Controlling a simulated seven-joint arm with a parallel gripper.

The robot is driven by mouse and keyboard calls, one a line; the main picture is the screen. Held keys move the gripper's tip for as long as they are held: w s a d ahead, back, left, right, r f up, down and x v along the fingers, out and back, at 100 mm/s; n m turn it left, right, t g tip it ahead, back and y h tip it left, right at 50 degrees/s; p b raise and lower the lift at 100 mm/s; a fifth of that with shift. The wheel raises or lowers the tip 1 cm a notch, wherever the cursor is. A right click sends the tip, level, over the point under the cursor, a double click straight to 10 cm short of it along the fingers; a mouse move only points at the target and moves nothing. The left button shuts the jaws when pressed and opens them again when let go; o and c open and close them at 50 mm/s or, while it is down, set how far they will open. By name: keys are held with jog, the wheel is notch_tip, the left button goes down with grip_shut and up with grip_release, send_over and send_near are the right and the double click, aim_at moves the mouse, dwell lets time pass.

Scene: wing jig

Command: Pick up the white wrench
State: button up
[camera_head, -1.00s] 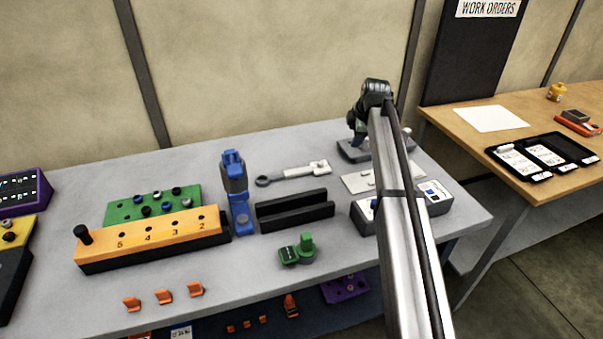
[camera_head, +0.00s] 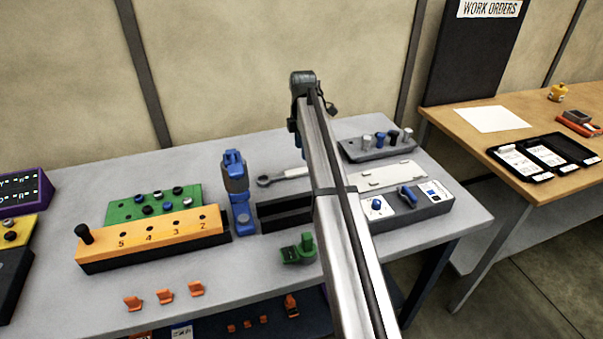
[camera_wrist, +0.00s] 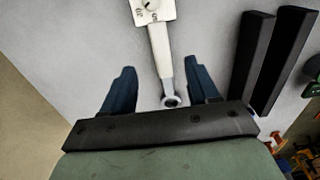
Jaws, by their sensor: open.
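The white wrench (camera_head: 290,173) lies on the grey table behind the black bars; in the head view my arm hides its right part. In the wrist view the wrench (camera_wrist: 158,52) runs from the top edge down toward my gripper (camera_wrist: 163,84). Its ring end shows between the two blue fingers, and its wide white end is at the top. My gripper is open, with a finger on either side of the wrench and no visible contact. I cannot tell its exact height above the table. In the head view the fingers are mostly hidden behind my arm.
Two black bars (camera_head: 283,210) lie in front of the wrench; they also show in the wrist view (camera_wrist: 270,55). A blue clamp-like tool (camera_head: 236,185) stands to the left. A grey rack with pegs (camera_head: 378,148) and a control box (camera_head: 412,208) are to the right.

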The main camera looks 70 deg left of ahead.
aim_at(303, 170)
jog(key=shift+f, duration=4.1)
grip_shut()
